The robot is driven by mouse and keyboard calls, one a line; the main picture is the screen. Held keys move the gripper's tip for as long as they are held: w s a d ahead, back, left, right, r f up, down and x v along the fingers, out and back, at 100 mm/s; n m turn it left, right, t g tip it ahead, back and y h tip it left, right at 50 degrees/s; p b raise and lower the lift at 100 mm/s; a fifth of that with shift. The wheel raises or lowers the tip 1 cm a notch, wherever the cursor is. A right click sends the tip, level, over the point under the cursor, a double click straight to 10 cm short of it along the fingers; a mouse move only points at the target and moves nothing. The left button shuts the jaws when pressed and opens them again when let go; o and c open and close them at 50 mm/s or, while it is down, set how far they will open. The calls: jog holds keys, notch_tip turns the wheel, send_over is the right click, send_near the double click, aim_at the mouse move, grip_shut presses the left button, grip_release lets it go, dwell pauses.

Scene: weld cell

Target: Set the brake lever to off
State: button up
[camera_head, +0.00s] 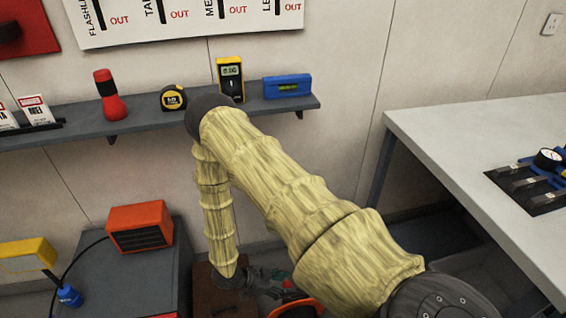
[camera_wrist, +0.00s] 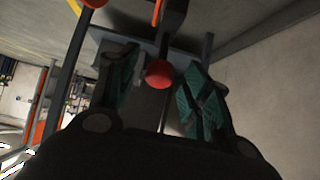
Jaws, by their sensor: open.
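In the wrist view, a round red knob (camera_wrist: 158,74) shows between the fingers of my gripper (camera_wrist: 160,92). A dark bar runs up from behind it; the knob looks like the end of the brake lever, but no label shows. My gripper is open, with one green-padded finger on each side of the knob, and I cannot tell whether either touches it. In the head view my gripper (camera_head: 264,284) is low behind my arm, beside an orange-and-black part (camera_head: 294,307). The lever's setting cannot be read.
A wall shelf (camera_head: 60,135) holds a flashlight (camera_head: 110,95), tape measure (camera_head: 173,98), meter (camera_head: 230,78) and blue level (camera_head: 287,86). An orange box (camera_head: 139,228) stands on a grey cabinet at left. A pale table (camera_head: 480,135) is at right.

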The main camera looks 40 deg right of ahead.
jog(key=v, duration=1.1)
jog(key=shift+w+a+r, duration=0.2)
jog(key=shift+a+r, duration=0.05)
